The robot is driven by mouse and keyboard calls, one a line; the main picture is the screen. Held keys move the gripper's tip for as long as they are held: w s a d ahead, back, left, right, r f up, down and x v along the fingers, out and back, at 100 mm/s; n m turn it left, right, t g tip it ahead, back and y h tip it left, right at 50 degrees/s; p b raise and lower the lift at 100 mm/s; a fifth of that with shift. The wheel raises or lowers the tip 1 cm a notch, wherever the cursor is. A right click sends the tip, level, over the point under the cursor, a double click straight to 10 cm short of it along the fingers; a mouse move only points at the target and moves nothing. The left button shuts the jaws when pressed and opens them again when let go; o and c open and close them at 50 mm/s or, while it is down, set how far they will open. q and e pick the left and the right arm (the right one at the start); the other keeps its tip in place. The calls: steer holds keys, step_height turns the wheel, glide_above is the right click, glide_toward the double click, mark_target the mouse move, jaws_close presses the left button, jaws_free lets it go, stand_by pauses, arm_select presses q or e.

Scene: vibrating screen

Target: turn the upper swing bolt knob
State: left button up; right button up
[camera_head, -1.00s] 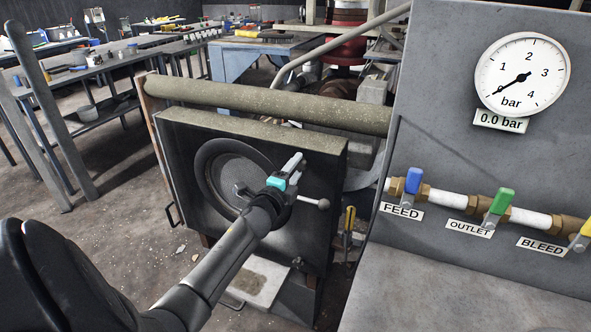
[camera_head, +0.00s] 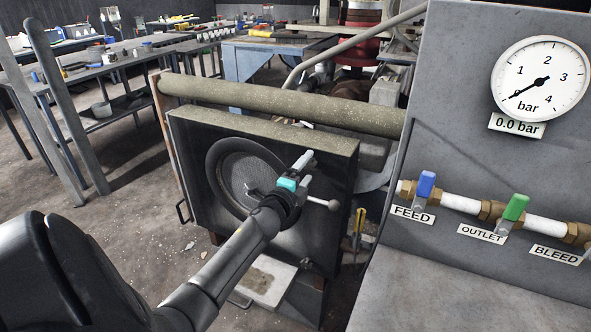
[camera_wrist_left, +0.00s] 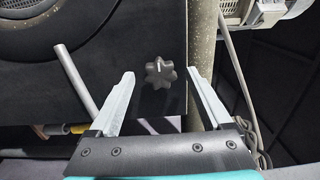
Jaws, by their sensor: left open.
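The upper swing bolt knob (camera_wrist_left: 159,73) is a dark, star-shaped knob with a pale mark, seen in the left wrist view against the dark front plate. My left gripper (camera_wrist_left: 159,74) is open, its two pale fingers on either side of the knob with gaps; whether the tips reach its depth I cannot tell. In the head view my left gripper (camera_head: 281,172) is at the upper right of the dark plate (camera_head: 205,215), and it hides the upper knob. A lower knob (camera_head: 306,263) shows near the plate's bottom. My right gripper is out of view.
A thick pipe (camera_head: 285,105) runs above the plate. A panel with a gauge (camera_head: 540,80) reading 0.0 bar stands right.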

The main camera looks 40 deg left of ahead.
arm_select(q)
steer(key=p+v, duration=0.1)
steer(key=v, duration=1.4)
steer(key=s+d+f+n+g+h, duration=0.1)
steer(key=s+d+f+n+g, duration=0.15)
steer(key=f, duration=0.75)
steer(key=s+d+f+n+g+h, duration=0.1)
steer(key=s+d+f+n+g, duration=0.2)
steer(key=f, duration=0.8)
steer(key=s+d+f+n+g+h, duration=0.1)
steer(key=s+d+f+n+g, duration=0.25)
steer(key=f, duration=0.65)
steer(key=s+d+f+n+g+h, duration=0.1)
steer(key=s+d+f, duration=0.3)
steer(key=s, duration=0.4)
steer(key=s+d+f+n+g, duration=0.1)
steer(key=s+d+f+g, duration=0.2)
steer(key=s+f, duration=0.3)
steer(key=s+d+f+n+g+h, duration=0.1)
steer(key=s+d+f+g, duration=0.2)
steer(key=s, duration=0.8)
steer(key=shift+s+d+f+h, duration=0.2)
steer(key=shift+d+f+h, duration=0.1)
steer(key=shift+d+f, duration=0.7)
steer(key=shift+c, duration=0.2)
